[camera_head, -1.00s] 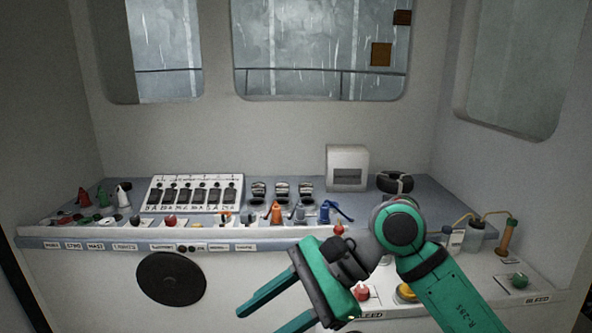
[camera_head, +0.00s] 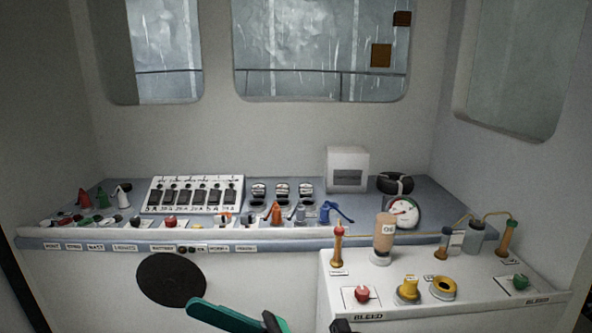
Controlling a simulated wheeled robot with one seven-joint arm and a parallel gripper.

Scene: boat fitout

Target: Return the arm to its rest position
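My gripper (camera_head: 258,322) is low at the bottom edge of the head view, mostly out of the picture. One green finger shows, pointing up and left, with a bit of dark housing beside it. The other finger is not clearly visible, so I cannot tell whether it is open or shut. Nothing is seen held in the visible part. It is in front of the console (camera_head: 290,240), below its front edge and left of the white bleed box.
The white bleed box (camera_head: 460,309) carries a red knob (camera_head: 362,294), yellow fittings (camera_head: 408,289), a tan cylinder (camera_head: 384,234) and a green knob (camera_head: 520,281). A gauge (camera_head: 403,212) stands behind. The console holds a switch panel (camera_head: 195,194) and levers (camera_head: 276,213). A dark round disc (camera_head: 171,279) is on the front.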

